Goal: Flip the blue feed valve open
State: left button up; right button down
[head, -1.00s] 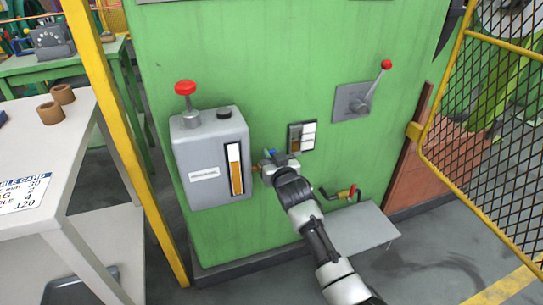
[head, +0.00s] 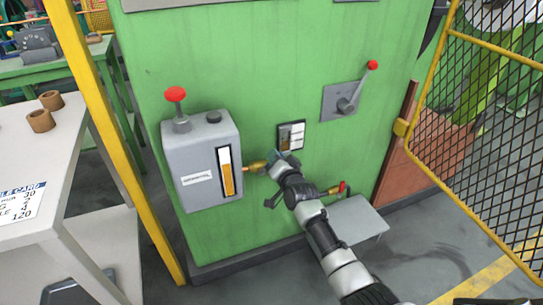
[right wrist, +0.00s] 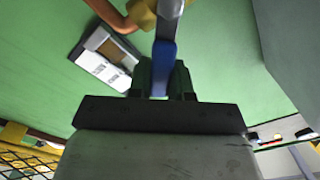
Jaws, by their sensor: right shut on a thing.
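The blue feed valve's lever (right wrist: 164,65) shows in the right wrist view, with its lower end between my right gripper's fingers (right wrist: 161,78). In the head view my right gripper (head: 276,160) is at the green panel, just right of the brass valve body (head: 257,165). The gripper is shut on the lever and hides most of it there. A short pipe runs from the brass body to the grey reservoir (head: 195,160) on the left. My left gripper is not in view.
A red-handled valve (head: 337,188) sits low to the right, partly beside my arm. A grey lever plate (head: 341,101) is higher right. A small indicator panel (head: 291,135) is just above the gripper. A mesh guard (head: 480,130) stands at right, a yellow post (head: 100,110) at left.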

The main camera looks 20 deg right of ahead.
jog(key=shift+d+f+m, duration=0.25)
jog(key=shift+f+m, duration=0.1)
jog(key=shift+m, duration=0.15)
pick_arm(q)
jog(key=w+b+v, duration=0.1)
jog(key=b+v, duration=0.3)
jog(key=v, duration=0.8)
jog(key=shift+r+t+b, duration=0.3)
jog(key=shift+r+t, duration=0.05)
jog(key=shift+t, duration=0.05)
pick_arm(e)
jog(key=shift+d+f+m, duration=0.25)
jog(key=shift+f+m, duration=0.45)
jog(key=shift+m, duration=0.65)
jog(key=shift+d+f+m, duration=0.3)
jog(key=shift+f+m, duration=0.4)
jog(key=shift+m, duration=0.7)
jog(key=shift+d+f+m, duration=0.25)
jog(key=shift+f+m, duration=0.45)
jog(key=shift+m, duration=0.65)
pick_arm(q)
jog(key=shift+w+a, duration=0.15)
pick_arm(e)
jog(key=c, duration=1)
grip_release()
